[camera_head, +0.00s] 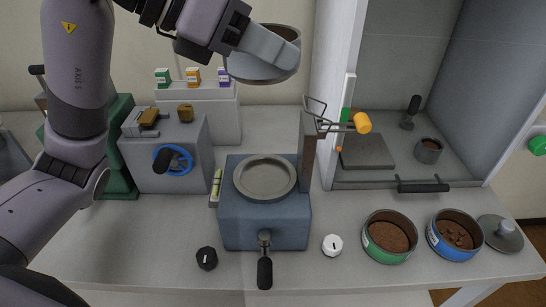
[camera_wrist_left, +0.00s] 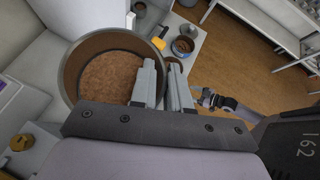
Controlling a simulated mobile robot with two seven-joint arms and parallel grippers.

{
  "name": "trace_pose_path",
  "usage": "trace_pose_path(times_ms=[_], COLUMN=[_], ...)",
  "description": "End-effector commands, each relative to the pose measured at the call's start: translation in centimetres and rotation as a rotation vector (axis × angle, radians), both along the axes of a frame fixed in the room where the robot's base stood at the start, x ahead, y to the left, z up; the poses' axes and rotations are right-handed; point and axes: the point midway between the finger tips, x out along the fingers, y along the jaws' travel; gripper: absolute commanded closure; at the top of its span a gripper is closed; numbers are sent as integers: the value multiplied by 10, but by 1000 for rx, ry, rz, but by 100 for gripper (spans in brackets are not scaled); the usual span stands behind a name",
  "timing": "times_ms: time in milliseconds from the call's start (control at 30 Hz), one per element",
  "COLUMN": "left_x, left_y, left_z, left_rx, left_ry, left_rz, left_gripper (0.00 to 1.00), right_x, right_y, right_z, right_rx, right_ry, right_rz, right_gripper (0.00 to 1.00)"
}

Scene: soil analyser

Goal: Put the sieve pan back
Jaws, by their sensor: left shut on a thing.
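A round grey pan, apparently the sieve pan (camera_head: 265,72), is held high above the bench at top centre. Its inside is brown. The left wrist view shows the pan wall (camera_wrist_left: 72,70) and brown soil-like material inside. My left gripper (camera_head: 280,52) is shut on its wall, with one finger inside and one outside; the fingers also show in the left wrist view (camera_wrist_left: 160,72). Below the pan stands a blue-grey machine (camera_head: 265,222) with a round, shallow grey seat (camera_head: 265,180) on top, which looks empty.
A post with a wire frame and orange knob (camera_head: 361,122) rises behind the machine's right side. Green (camera_head: 390,257) and blue (camera_head: 452,254) soil bowls and a grey lid (camera_head: 500,234) stand at right. A blue-wheeled device (camera_head: 170,140) stands at left. An open cabinet (camera_head: 400,179) is back right.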

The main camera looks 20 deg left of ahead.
Motion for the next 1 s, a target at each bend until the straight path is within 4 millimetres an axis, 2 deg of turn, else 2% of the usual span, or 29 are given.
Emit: trace_pose_path(times_ms=[167,800,1000], left_x=[0,-1,-1], left_y=[0,0,0], left_z=[-11,-130,-156], left_rx=[-3,-4,-4], left_ry=[2,5,0], left_rz=[-1,-1,0], left_gripper=[100,100,100], right_x=[-2,-3,-3], right_y=[0,0,0], right_z=[-2,-8,-9], right_rx=[0,0,0], right_ry=[5,8,8], right_rz=[0,0,0], right_gripper=[38,38,38])
